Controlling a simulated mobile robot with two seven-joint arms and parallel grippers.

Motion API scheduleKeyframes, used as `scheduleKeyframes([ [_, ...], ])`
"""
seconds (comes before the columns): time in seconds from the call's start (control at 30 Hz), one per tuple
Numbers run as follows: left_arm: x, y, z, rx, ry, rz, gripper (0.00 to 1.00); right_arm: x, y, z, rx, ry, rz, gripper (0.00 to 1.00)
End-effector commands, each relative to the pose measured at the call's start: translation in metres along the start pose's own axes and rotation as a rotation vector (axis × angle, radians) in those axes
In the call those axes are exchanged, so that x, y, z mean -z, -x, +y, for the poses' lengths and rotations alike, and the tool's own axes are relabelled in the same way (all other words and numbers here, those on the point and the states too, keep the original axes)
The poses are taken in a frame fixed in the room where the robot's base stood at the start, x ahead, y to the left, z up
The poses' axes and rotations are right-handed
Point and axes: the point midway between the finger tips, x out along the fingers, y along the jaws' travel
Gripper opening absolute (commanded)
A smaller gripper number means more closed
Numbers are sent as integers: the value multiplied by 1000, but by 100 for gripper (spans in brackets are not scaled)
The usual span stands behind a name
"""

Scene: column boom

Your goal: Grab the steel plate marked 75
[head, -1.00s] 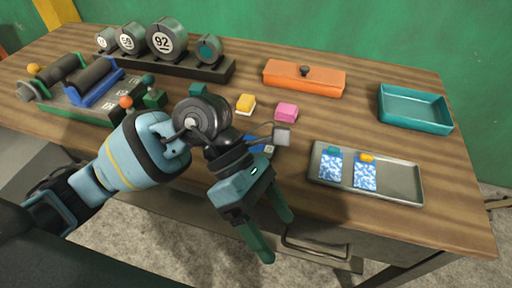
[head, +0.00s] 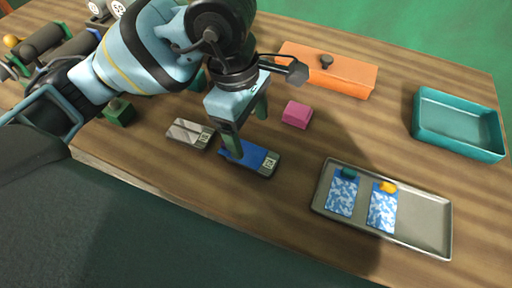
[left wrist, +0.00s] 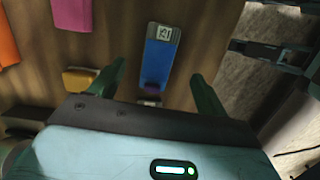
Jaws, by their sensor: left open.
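A grey steel plate (head: 187,131) lies flat on the table in the head view, with a pale number label at its right end; the digits are too small to be sure of. To its right lies a blue plate (head: 258,160) with a similar label, also seen in the left wrist view (left wrist: 159,62). My left gripper (head: 250,132) is open and empty, pointing down; one finger overlaps the blue plate in the head view. In the left wrist view the blue plate lies beyond the spread fingers (left wrist: 160,82). My right gripper is not in view.
A pink block (head: 297,114) and an orange box (head: 335,75) with a dark knob are behind. A grey tray (head: 425,228) with patterned cards is at the right, a teal bin (head: 455,145) farther back. A green block (head: 119,111) is left of the plates.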

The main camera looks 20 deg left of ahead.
Motion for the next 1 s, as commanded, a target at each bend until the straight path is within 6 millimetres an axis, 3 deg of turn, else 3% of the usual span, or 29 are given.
scheduleKeyframes([
  [0.2,1,-20,0,4,1,-1,76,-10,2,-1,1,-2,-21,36],
  [0.47,2,-30,0,2,1,-1,76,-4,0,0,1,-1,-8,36],
  [0.8,9,-72,1,3,2,-1,76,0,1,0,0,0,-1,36],
  [1.0,9,-78,1,1,0,-1,76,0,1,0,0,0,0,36],
])
